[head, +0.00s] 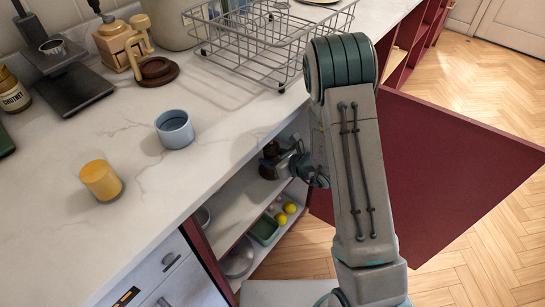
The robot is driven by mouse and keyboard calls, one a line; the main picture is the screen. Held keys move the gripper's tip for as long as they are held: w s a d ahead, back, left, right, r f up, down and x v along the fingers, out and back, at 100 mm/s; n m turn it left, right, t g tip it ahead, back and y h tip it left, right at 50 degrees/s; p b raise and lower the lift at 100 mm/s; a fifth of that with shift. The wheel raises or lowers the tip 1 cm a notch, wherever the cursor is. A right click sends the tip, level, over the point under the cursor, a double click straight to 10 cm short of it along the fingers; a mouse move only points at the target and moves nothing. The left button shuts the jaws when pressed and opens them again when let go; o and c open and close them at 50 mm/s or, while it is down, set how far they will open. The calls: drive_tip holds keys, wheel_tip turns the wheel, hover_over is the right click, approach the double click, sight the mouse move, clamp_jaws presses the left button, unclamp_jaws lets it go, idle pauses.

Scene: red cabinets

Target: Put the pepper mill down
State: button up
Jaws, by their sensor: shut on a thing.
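My gripper (279,162) reaches into the open red cabinet below the counter, at the level of its upper shelf (240,205). It is shut on a dark brown, rounded thing that looks like the pepper mill (270,150). The gripper covers part of it, and its top is close under the counter edge. I cannot tell whether its base touches the shelf.
The cabinet door (440,170) stands wide open on the right. Lower down are a green tray (264,231), yellow fruits (290,208) and a metal bowl (236,260). On the counter stand a blue cup (174,130), a yellow cup (100,181) and a wire rack (265,35).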

drive_tip(key=o, duration=1.1)
drive_tip(key=shift+r+p, duration=0.2)
drive_tip(key=shift+p, duration=0.2)
drive_tip(key=v, duration=1.2)
drive_tip(key=s+a+r+n+g, duration=0.5)
drive_tip(key=s+r+n+g, duration=0.5)
drive_tip(key=s+n, duration=0.4)
drive_tip(key=s+d+r+n+t+h, duration=0.1)
drive_tip(key=d+r+n+h, duration=0.2)
drive_tip(key=d+n, duration=0.3)
drive_tip(key=s+d+r+n+t+h, duration=0.1)
drive_tip(key=s+d+r+n+h, duration=0.1)
drive_tip(key=d+n+h, duration=0.4)
drive_tip(key=shift+s+d+r+n+t+p, duration=0.25)
drive_tip(key=shift+r+t+p, duration=0.2)
drive_tip(key=shift+r, duration=0.4)
